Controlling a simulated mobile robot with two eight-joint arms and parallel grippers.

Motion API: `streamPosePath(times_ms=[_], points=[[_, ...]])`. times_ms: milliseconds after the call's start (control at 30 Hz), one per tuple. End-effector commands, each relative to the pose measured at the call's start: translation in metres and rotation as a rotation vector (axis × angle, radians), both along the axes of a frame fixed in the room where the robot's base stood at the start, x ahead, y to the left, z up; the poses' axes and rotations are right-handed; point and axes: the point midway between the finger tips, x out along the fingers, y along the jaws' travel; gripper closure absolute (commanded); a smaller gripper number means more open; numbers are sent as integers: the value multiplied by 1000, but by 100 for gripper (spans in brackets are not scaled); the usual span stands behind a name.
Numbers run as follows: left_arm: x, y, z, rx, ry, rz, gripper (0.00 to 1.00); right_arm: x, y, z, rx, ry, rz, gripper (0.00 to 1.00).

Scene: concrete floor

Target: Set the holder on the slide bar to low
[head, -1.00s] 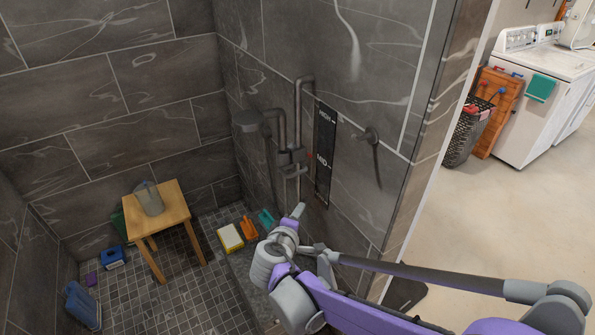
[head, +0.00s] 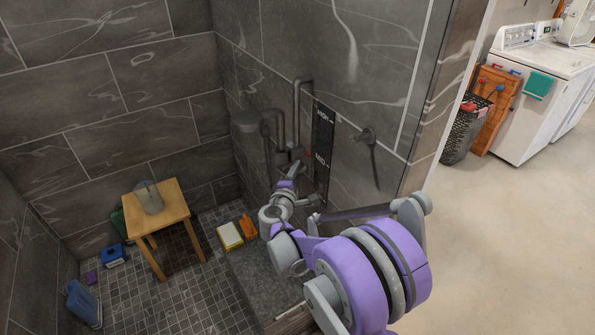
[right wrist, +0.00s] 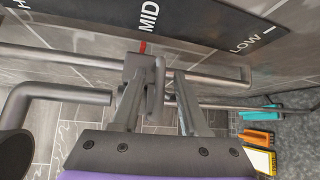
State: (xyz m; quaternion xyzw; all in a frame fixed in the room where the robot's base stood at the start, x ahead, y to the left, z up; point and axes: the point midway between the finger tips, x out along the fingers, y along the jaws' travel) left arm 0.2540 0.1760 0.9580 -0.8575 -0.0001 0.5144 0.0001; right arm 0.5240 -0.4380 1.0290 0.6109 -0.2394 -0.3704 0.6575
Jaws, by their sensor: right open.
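The slide bar (right wrist: 215,79) is a grey metal rail on the tiled wall. The holder (right wrist: 137,66) is a grey block on it, with a red pointer at the MID mark of the black label strip (right wrist: 195,27). LOW is further right on the strip in the right wrist view. In the head view, the holder (head: 284,157) is partly hidden behind my arm. My right gripper (right wrist: 158,80) is open, its fingers on either side of the holder's protruding lever (right wrist: 157,88); contact cannot be told. The shower head (head: 246,121) hangs beside the bar. My left gripper is not in view.
A wooden stool (head: 163,194) with a clear jug (head: 149,197) stands in the shower. A yellow-white box (head: 229,236) and an orange brush (head: 248,226) lie by the wall. A wall lever (head: 368,137) sits right of the strip. Open floor lies to the right.

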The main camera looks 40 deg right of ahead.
Motion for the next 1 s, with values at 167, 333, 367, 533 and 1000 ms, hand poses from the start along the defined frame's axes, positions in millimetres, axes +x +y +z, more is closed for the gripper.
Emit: streamPosePath(times_ms=[167, 333, 367, 533, 1000], points=[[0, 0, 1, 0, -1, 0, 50, 5, -7, -1, 1, -1, 0, 56], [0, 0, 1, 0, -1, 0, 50, 5, -7, -2, 1, -1, 0, 56], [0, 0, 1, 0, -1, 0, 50, 5, -7, -2, 1, 0, 0, 56], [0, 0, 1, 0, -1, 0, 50, 5, -7, -1, 1, 0, 0, 81], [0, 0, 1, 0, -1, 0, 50, 5, -7, -2, 2, -1, 0, 100]])
